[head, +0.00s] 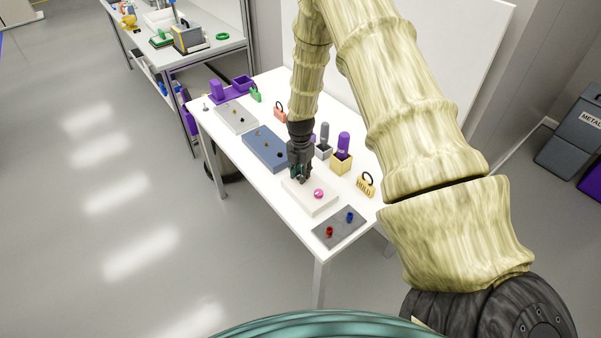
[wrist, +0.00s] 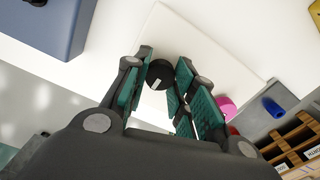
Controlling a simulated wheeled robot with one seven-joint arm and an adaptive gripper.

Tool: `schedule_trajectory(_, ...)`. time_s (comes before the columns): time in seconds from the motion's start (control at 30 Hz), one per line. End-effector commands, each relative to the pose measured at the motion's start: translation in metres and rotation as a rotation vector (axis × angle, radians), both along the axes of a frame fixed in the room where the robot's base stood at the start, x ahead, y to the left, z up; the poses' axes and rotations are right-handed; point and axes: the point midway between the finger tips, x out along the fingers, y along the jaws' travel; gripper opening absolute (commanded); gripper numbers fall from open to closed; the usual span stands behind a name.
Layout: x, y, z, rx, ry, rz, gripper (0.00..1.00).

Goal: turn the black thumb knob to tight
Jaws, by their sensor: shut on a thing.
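The black thumb knob (wrist: 160,74) is round with a pale mark on its top. It sits on a white board (wrist: 205,45), and the same board (head: 312,203) lies on the white table in the head view. My gripper (wrist: 162,82) has its green-padded fingers on either side of the knob and is shut on it. In the head view my gripper (head: 298,178) points down at the board and hides the knob. The knob's pale mark runs slantwise in the wrist view. No tight marking can be made out.
A pink knob (head: 319,193) sits on the same board, close to my gripper. A grey board (head: 340,228) with red and blue knobs lies in front, and a blue board (head: 264,150) lies behind. A yellow box (head: 341,167) and a padlock (head: 365,186) stand to the right.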

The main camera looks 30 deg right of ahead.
Motion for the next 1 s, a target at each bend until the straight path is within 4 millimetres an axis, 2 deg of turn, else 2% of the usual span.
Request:
schedule_trajectory(0.37,0.0011,-0.0002,-0.0011,0.000,-0.003,-0.188,0.02)
schedule_trajectory(1.0,0.0013,-0.0003,-0.0004,-0.001,-0.002,-0.790,0.02)
